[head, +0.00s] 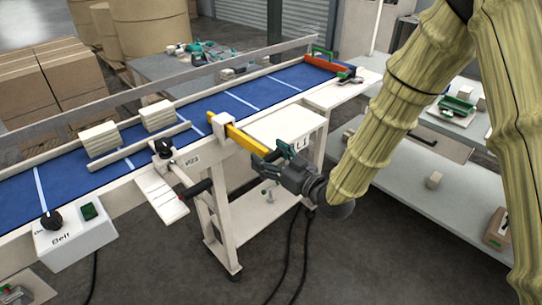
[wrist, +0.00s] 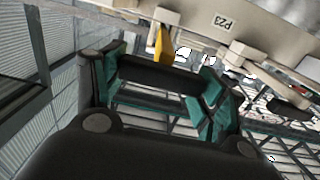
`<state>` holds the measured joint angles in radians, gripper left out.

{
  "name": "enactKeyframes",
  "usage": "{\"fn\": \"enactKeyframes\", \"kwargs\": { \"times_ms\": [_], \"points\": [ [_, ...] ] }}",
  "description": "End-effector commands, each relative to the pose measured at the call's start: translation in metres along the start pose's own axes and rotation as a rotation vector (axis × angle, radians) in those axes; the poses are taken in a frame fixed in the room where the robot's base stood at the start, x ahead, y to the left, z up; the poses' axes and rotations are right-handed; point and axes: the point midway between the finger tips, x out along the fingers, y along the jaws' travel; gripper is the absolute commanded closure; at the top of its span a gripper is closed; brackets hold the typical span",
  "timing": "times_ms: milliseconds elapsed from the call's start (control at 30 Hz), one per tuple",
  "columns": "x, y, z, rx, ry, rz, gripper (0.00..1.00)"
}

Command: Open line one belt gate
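The yellow gate bar (head: 240,138) runs from a white bracket at the belt's near edge out toward the aisle. In the wrist view the yellow bar (wrist: 163,45) stands just beyond the fingers. My gripper (head: 280,152), black with teal pads, is at the bar's outer end. In the wrist view my gripper (wrist: 162,85) has its fingers wide apart. A dark bar lies across the space between them; I cannot tell whether it is the gate's grip or whether the pads touch it. The blue belt (head: 245,97) passes behind the gate.
Pale blocks (head: 98,139) sit on the belt at left. A lever with a black grip (head: 197,188) sticks out left of my gripper. A belt control box (head: 75,235) hangs at the lower left. A grey side table (head: 430,170) stands at right.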

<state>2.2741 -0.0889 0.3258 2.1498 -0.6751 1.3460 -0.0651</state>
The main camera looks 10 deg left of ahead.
Motion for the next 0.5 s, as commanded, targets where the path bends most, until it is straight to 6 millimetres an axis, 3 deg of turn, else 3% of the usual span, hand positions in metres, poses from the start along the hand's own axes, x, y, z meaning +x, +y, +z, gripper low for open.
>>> {"fn": "enactKeyframes", "kwargs": {
  "times_ms": [33, 100, 500],
  "points": [
    [0.0000, 0.0007, -0.0006, -0.001, 0.001, 0.001, 0.17],
    [-0.0001, 0.0006, -0.0004, 0.000, 0.000, 0.001, 0.07],
    [-0.0024, 0.0004, 0.0002, 0.000, -0.001, 0.001, 0.07]
  ]
}}
